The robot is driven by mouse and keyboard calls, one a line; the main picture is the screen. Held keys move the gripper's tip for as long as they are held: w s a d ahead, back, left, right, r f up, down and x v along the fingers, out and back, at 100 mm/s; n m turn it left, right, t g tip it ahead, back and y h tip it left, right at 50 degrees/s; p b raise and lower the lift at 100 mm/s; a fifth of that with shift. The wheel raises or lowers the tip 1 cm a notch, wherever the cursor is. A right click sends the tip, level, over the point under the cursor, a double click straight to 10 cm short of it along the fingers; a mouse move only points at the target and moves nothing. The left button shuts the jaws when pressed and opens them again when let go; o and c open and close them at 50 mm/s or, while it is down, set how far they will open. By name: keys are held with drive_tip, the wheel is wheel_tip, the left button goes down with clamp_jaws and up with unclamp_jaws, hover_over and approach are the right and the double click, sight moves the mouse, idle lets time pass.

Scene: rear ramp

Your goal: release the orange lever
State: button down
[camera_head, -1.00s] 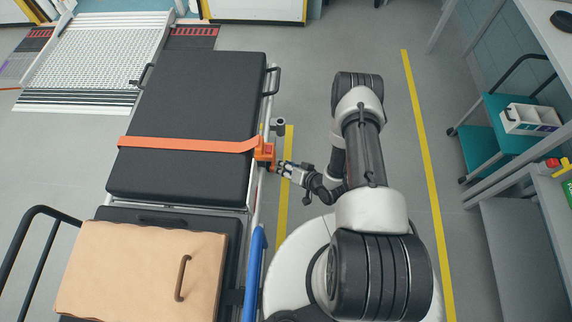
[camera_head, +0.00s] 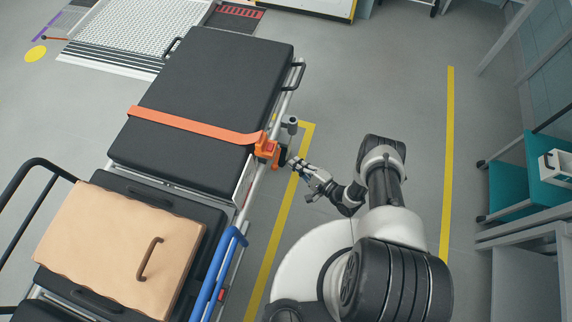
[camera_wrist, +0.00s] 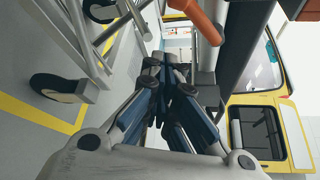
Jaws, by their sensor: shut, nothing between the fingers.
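The orange lever (camera_head: 266,149) is part of an orange buckle with a red patch, on the right side rail of the black stretcher (camera_head: 210,85). An orange strap (camera_head: 190,126) runs from it across the mattress. My gripper (camera_head: 292,161) is just right of the buckle in the head view, with a small gap. Its fingers are shut and empty. In the wrist view the closed fingertips (camera_wrist: 168,62) point up the picture. A rounded orange piece (camera_wrist: 202,22), likely the lever, is above and right of them. Whether they touch is hidden.
A blue bar (camera_head: 219,272) and a tan board (camera_head: 118,245) are nearer. A caster wheel (camera_wrist: 58,88) and yellow vehicle (camera_wrist: 262,110) show in the wrist view. Clear floor lies right, before the teal cart (camera_head: 508,188).

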sight(277, 158)
drive_tip(key=a, duration=0.4)
drive_tip(key=shift+s+a+r+b, duration=0.1)
drive_tip(key=shift+a+r+b, duration=0.2)
drive_tip(key=shift+r+b, duration=0.1)
